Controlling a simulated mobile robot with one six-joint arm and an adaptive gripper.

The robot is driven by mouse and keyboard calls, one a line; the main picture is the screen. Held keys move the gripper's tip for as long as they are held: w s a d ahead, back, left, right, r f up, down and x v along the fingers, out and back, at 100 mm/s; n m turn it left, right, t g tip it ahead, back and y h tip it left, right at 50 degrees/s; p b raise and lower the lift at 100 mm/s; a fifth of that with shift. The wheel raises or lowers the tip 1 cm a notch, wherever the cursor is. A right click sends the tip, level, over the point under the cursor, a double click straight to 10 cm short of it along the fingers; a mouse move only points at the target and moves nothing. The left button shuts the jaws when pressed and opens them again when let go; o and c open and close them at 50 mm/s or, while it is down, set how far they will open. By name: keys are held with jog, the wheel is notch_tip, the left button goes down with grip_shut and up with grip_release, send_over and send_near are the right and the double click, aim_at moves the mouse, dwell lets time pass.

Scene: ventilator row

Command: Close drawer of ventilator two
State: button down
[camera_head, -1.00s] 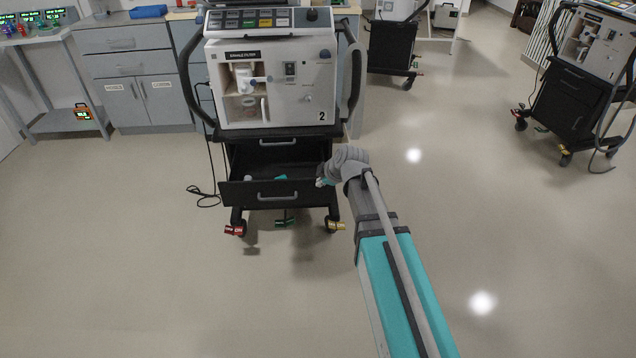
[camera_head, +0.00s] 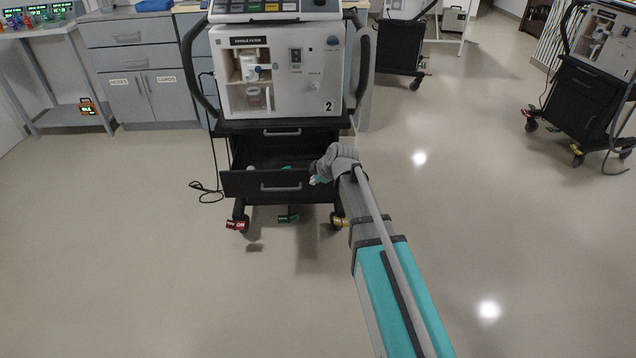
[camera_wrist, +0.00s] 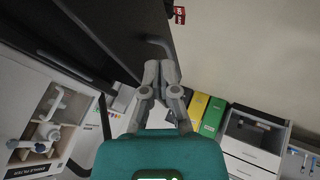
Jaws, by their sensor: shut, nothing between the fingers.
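Ventilator two (camera_head: 310,75), a white unit marked "2", stands on a black cart. The cart's lower drawer (camera_head: 235,185) is pulled out, with a grey bar handle (camera_head: 281,187) on its front and a few small items inside. The upper drawer (camera_head: 255,135) looks flush. My gripper (camera_head: 317,181) is at the right end of the open drawer's front and hides part of it; I cannot tell if it touches. In the wrist view my gripper (camera_wrist: 160,65) is shut and empty, beside a dark panel (camera_wrist: 115,25) with a grey handle (camera_wrist: 158,44).
Red (camera_head: 236,225), green (camera_head: 288,217) and yellow (camera_head: 341,222) pedals sit at the cart's feet. A cable (camera_head: 207,190) lies on the floor left of it. Grey cabinets (camera_head: 140,70) stand behind, another ventilator cart (camera_head: 575,110) at right. The floor in front is clear.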

aim_at(309, 176)
jog(key=shift+w+f, duration=0.15)
jog(key=shift+w, duration=1.95)
jog(key=w, duration=1.9)
jog(key=shift+d, duration=0.15)
jog(key=shift+s, duration=0.15)
jog(key=s+d+r+p, duration=0.3)
jog(key=s+r+p, duration=0.5)
jog(key=shift+s+d, duration=0.3)
